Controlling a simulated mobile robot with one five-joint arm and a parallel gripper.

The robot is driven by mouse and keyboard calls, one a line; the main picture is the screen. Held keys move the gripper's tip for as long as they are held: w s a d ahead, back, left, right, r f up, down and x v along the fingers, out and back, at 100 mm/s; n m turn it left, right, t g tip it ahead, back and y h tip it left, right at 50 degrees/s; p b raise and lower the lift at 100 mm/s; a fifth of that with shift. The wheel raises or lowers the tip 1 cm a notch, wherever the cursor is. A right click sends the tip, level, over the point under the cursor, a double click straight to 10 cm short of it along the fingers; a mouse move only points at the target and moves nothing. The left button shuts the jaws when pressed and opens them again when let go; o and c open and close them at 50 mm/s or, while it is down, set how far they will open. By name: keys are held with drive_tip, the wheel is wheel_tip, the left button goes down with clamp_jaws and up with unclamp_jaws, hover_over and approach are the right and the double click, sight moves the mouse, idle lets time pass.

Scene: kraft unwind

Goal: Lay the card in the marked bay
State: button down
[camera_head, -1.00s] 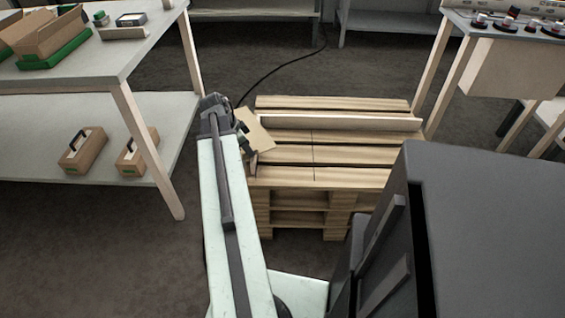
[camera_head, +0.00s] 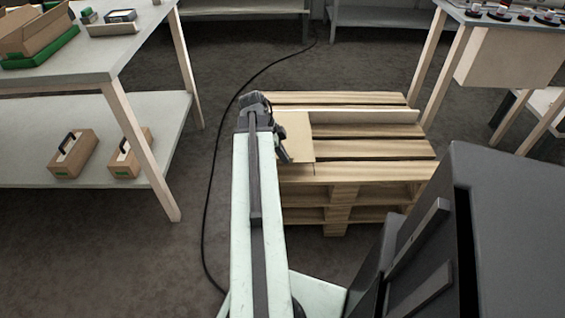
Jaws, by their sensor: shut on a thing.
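The card (camera_head: 298,134) is a flat tan sheet over the left end of the wooden pallet stack (camera_head: 375,148). My gripper (camera_head: 280,146) is shut on the card's left side, and my arm hides part of that side. The card looks level and roughly in line with the slats. I cannot tell whether it touches them. The bay's markings do not show clearly; the card and arm cover the left end.
Another table (camera_head: 470,20) stands at the back right. A black cable (camera_head: 209,190) lies on the floor. The pallet's right part is clear.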

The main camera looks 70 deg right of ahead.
drive_tip(key=shift+a, duration=0.1)
drive_tip(key=shift+f+b, duration=3.2)
drive_tip(key=shift+f, duration=0.35)
drive_tip(key=c, duration=1.5)
unclamp_jaws()
drive_tip(key=p+v, duration=0.7)
drive_tip(key=v, duration=0.1)
drive_tip(key=shift+s, duration=0.15)
drive_tip(key=shift+f, duration=0.1)
